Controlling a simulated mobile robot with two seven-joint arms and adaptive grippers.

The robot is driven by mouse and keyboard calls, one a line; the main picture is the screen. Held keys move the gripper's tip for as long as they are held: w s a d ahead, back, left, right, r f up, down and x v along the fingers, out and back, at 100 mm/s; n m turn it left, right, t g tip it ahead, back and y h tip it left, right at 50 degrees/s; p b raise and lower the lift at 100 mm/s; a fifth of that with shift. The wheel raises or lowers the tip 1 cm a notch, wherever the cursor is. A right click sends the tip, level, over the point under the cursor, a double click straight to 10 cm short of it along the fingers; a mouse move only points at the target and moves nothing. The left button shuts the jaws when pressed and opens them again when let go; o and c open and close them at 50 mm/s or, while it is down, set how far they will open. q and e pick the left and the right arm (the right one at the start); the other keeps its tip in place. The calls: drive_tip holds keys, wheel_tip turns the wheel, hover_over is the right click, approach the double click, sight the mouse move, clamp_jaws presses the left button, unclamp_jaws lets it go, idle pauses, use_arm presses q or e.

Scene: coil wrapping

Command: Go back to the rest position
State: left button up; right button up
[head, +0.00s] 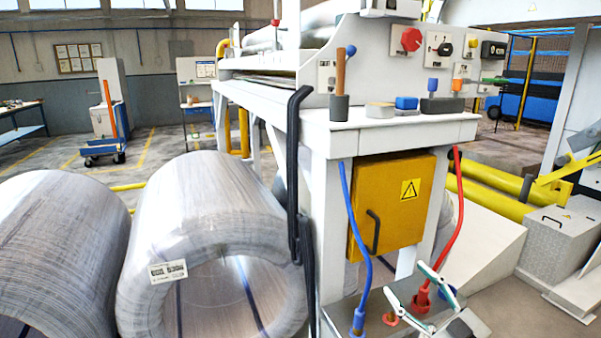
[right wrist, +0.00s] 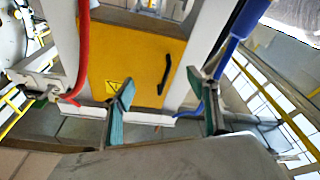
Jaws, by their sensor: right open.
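My right gripper (head: 418,294) is low in the head view, in front of the machine's foot and close to the lower end of the red hose (head: 455,205). Its teal-tipped fingers are apart. In the right wrist view the gripper (right wrist: 168,98) is open with nothing between the fingers, and the yellow cabinet (right wrist: 135,58) lies beyond it. The red hose ends in a red connector (head: 422,298), partly behind the gripper. The blue hose (head: 355,225) runs down to a blue connector (head: 357,322), left of the gripper. My left gripper is not in view.
Two wrapped coils (head: 55,250) (head: 165,215) stand at the left. The white machine table (head: 400,135) carries small tools and a control panel above the yellow cabinet (head: 392,200). A grey box (head: 560,245) and yellow pipes (head: 490,195) stand at the right.

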drive_tip(key=s+a+f+m+g+h, duration=0.2)
drive_tip(key=s+f+m+g+h, duration=0.1)
drive_tip(key=s+f, duration=0.9)
drive_tip(key=s+a+f+m+g+h, duration=0.2)
drive_tip(key=s+f, duration=1.1)
drive_tip(key=f, duration=0.8)
drive_tip(key=shift+s+m+g+h, duration=0.3)
drive_tip(key=shift+m+g+h, duration=0.5)
drive_tip(key=shift+g, duration=0.4)
drive_tip(key=shift+w+r, duration=0.1)
